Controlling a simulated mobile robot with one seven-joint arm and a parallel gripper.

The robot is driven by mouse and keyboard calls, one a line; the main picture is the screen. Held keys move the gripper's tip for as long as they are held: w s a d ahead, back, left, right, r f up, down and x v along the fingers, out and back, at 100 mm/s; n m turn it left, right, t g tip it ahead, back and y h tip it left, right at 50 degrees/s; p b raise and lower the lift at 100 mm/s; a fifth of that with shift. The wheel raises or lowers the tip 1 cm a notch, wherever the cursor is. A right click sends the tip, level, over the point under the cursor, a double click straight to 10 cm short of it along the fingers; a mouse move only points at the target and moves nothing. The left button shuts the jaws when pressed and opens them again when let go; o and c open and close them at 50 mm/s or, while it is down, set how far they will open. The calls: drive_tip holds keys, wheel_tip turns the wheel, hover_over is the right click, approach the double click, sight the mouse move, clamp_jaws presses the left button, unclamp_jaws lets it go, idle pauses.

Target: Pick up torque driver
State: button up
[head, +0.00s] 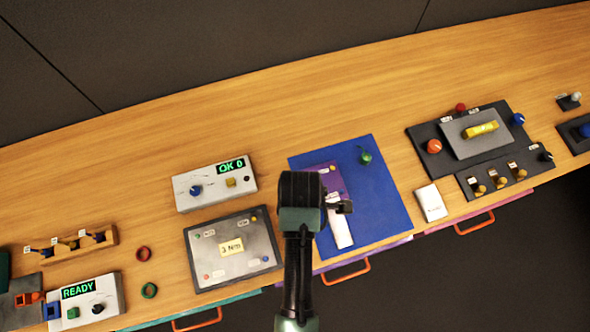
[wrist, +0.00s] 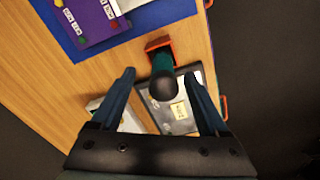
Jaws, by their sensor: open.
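An upright driver with a dark rounded top and a teal body, which I take to be the torque driver (wrist: 162,84), stands in an orange-red square holder (wrist: 158,43) in the wrist view. My gripper (wrist: 159,74) is open, with one blue finger on each side of the driver in that view. The driver's dark top appears between the fingers, and I see no finger touching it. How far it is from the fingers in depth I cannot tell. In the head view my arm covers this spot, so the driver is hidden there.
A grey plate marked 3 Nm (head: 211,268) lies left of my arm. A blue mat (head: 382,205) with a purple panel (head: 326,171) lies to the right. A white OK 0 box (head: 211,201) stands behind the plate. The wooden bench (head: 260,110) is clear at the back.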

drive_tip(key=shift+s+a+f+p, duration=0.1)
drive_tip(key=shift+a+f+p, duration=0.2)
drive_tip(key=shift+f, duration=1.15)
drive_tip(key=shift+s+a+f+p, duration=0.1)
drive_tip(key=shift+f+p, duration=0.25)
drive_tip(key=shift+f, duration=1.1)
clamp_jaws()
